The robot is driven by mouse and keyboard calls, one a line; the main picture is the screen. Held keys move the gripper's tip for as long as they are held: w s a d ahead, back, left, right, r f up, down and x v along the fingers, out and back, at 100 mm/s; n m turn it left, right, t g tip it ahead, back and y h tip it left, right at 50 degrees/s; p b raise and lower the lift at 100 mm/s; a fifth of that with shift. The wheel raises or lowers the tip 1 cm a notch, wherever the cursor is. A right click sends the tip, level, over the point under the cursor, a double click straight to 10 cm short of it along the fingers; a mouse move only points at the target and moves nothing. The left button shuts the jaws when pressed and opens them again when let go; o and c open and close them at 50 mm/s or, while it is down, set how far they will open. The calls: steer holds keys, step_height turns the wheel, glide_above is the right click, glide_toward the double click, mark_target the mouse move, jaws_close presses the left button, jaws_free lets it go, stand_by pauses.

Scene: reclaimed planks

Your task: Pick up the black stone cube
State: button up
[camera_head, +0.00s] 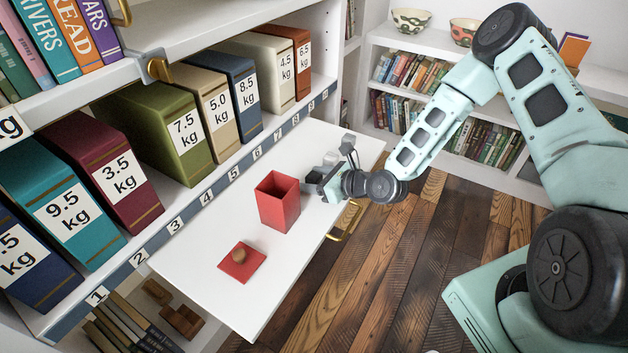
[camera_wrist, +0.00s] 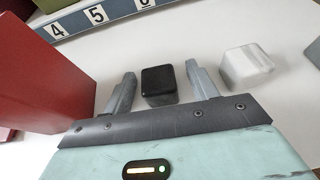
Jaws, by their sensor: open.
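The black stone cube (camera_wrist: 158,79) sits on the white pull-out shelf (camera_wrist: 145,45) in the wrist view. It lies between the two fingers of my gripper (camera_wrist: 160,74), with a gap on each side; the left finger is nearer to it. The fingers are open and hold nothing. In the head view my gripper (camera_head: 335,174) is low over the shelf (camera_head: 208,285), just right of the red box, and a small dark block (camera_head: 313,177) shows at its fingers, partly hidden.
A white marbled cube (camera_wrist: 246,65) stands right of my right finger. A tall open red box (camera_head: 278,203) stands close on the left. A red lid with a round wooden knob (camera_head: 241,263) lies nearer the front. Labelled binders (camera_head: 160,130) line the shelf behind.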

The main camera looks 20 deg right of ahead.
steer(key=c, duration=1.1)
